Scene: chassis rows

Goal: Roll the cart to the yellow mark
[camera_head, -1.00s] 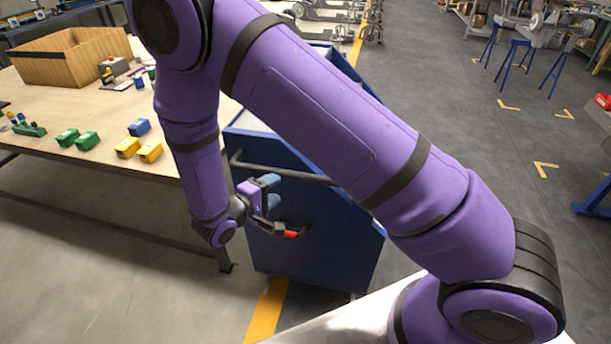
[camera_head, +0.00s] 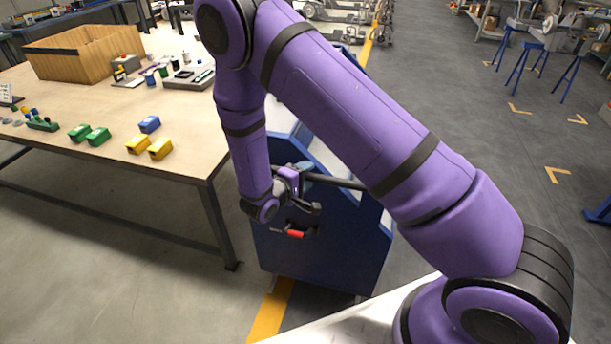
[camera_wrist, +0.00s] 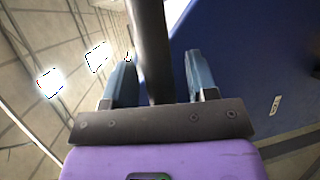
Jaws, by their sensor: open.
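The blue cart (camera_head: 325,250) stands in front of me, to the right of the table, with a dark handle bar (camera_head: 338,181) across its near side. My gripper (camera_head: 306,170) is at the left part of this bar. In the wrist view my gripper (camera_wrist: 160,78) is open, with the handle bar (camera_wrist: 150,45) running between its two blue-grey fingers. A red-tipped lever (camera_head: 294,234) sits low on the cart's near face. Yellow corner marks (camera_head: 557,174) lie on the grey floor at the right. My arm hides part of the cart.
A wooden table (camera_head: 185,155) with small coloured boxes and a wooden crate (camera_head: 85,55) stands close on the left. A yellow floor stripe (camera_head: 271,310) runs by the cart. Blue stands (camera_head: 520,65) are at the far right. The floor right of the cart is open.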

